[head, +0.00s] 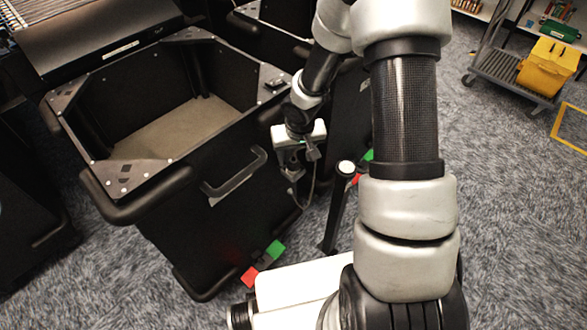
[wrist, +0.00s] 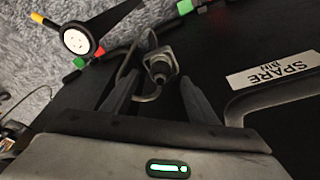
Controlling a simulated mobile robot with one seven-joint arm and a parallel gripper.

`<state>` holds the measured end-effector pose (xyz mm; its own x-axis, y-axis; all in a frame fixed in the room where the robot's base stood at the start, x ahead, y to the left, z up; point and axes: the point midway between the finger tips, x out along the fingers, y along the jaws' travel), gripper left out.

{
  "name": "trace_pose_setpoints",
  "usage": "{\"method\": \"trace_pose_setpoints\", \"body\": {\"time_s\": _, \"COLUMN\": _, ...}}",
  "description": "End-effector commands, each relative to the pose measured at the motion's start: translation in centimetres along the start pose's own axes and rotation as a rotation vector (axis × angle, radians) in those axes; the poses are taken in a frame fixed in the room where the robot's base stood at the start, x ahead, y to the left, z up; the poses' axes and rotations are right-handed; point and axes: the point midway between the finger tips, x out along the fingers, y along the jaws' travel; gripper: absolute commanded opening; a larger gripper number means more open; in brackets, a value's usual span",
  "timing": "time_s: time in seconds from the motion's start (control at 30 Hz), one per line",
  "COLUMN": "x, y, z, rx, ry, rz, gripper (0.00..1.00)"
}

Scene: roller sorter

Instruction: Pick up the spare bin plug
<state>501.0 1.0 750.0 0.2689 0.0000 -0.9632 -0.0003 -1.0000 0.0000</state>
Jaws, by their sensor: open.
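The spare bin plug (wrist: 162,68) is a small grey square-flanged connector with a round nose and a grey cable looping around it, seen in the wrist view near the black bin wall. My gripper (wrist: 158,80) is open, with one dark finger on each side of the plug in that picture. I cannot tell whether either finger touches it. A white "SPARE BIN" label (wrist: 275,70) is on the wall to the right. In the head view my gripper (head: 293,170) is beside the bin's right side, and the plug is hard to make out there.
The large black bin (head: 190,225) has a front handle (head: 235,180) and an open top. A dark post with a white round top (head: 345,168) stands right of my gripper. A cart with a yellow bucket (head: 548,65) is at the far right.

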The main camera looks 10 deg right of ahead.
Motion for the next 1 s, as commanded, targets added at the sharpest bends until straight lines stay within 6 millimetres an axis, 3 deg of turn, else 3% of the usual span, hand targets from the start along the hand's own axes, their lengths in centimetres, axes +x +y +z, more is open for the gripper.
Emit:
{"method": "trace_pose_setpoints", "body": {"time_s": 0.03, "x": 1.3, "y": -0.1, "z": 0.2, "rx": -0.002, "ry": -0.003, "rz": -0.001, "gripper": 0.53}}
{"method": "trace_pose_setpoints", "body": {"time_s": 0.2, "x": 3.5, "y": -0.1, "z": 0.0, "rx": -0.001, "ry": -0.002, "rz": 0.000, "gripper": 0.53}}
{"method": "trace_pose_setpoints", "body": {"time_s": 0.5, "x": 3.8, "y": -0.1, "z": -0.1, "rx": 0.000, "ry": 0.000, "rz": 0.000, "gripper": 0.53}}
{"method": "trace_pose_setpoints", "body": {"time_s": 0.8, "x": 3.8, "y": -0.1, "z": -0.1, "rx": 0.000, "ry": -0.001, "rz": 0.000, "gripper": 0.04}}
{"method": "trace_pose_setpoints", "body": {"time_s": 1.0, "x": 3.8, "y": -0.1, "z": -0.1, "rx": 0.000, "ry": 0.000, "rz": 0.000, "gripper": 0.04}}
